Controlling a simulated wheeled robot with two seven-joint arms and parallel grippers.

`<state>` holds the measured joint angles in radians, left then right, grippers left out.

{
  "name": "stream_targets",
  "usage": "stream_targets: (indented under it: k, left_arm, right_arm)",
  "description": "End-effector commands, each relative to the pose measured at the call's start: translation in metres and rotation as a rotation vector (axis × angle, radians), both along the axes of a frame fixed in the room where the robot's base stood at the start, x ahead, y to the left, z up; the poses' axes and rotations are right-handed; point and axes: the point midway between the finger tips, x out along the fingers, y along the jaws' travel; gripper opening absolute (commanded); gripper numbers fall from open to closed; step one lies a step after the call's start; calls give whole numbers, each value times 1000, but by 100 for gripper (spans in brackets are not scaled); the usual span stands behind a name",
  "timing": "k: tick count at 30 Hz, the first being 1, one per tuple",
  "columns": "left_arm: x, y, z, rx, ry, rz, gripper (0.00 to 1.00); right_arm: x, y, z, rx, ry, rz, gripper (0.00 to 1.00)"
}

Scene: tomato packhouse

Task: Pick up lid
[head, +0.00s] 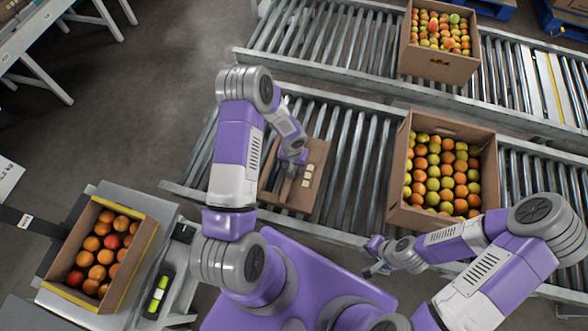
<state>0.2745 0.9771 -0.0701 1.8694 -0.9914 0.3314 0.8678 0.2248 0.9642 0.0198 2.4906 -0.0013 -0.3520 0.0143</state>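The lid (313,156) looks like a shallow brown cardboard tray with a pale patch of small squares on it. It lies on the near roller conveyor in the middle of the head view. My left gripper (291,170) is over the lid and hides part of it. I cannot tell whether it touches the lid or whether its fingers are open. My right gripper (370,262) is at the conveyor's near edge, right of my purple base, and looks open and empty. It is apart from the lid.
An open box of tomatoes (405,180) stands on the near conveyor right of the lid. Another box (440,67) stands on the far conveyor (330,35). A third tomato box (143,240) sits on a stand at lower left. Rollers (355,150) between lid and near box are clear.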

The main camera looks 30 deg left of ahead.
Motion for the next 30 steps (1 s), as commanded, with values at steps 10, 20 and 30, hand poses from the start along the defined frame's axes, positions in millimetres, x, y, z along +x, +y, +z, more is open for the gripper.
stream_targets:
  k: [10, 20, 30]
  left_arm:
    - [0, 0, -2, -1, -1, 0, 39]
    - [0, 0, -2, -1, -1, 0, 0]
    - [1, 0, 12, 0, -4, 1, 0]
  right_arm:
    - [0, 0, 0, 0, 0, 0, 0]
    - [0, 0, 0, 0, 0, 0, 0]
    - [0, 0, 4, 0, 0, 0, 0]
